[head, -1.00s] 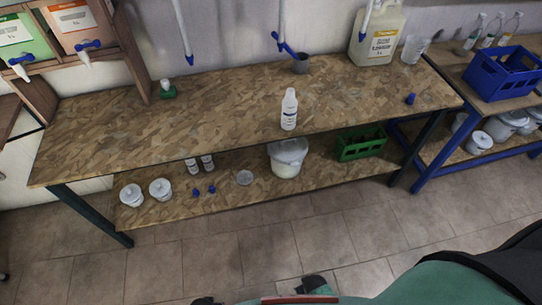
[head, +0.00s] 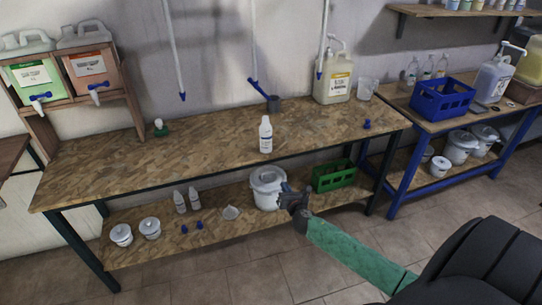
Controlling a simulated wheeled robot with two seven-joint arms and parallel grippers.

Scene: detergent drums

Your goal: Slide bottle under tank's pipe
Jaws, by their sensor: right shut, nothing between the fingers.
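A white bottle (head: 265,136) with a blue-printed label stands upright on the wooden workbench (head: 200,148), near its front edge. White pipes with blue tips hang along the wall behind: a left one (head: 174,55), a middle one (head: 253,45) and a right one (head: 323,45). The bottle stands in front of the middle pipe, apart from it. Which tank feeds each pipe is out of view. My right gripper (head: 286,190) is shut and empty, in front of the lower shelf and below and right of the bottle, not touching it. My left gripper is not in view.
Tanks with blue taps, one green (head: 38,75) and one orange (head: 92,68), stand in a wooden rack at left. A blue crate (head: 442,98) stands right. The bench left of the bottle is mostly clear.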

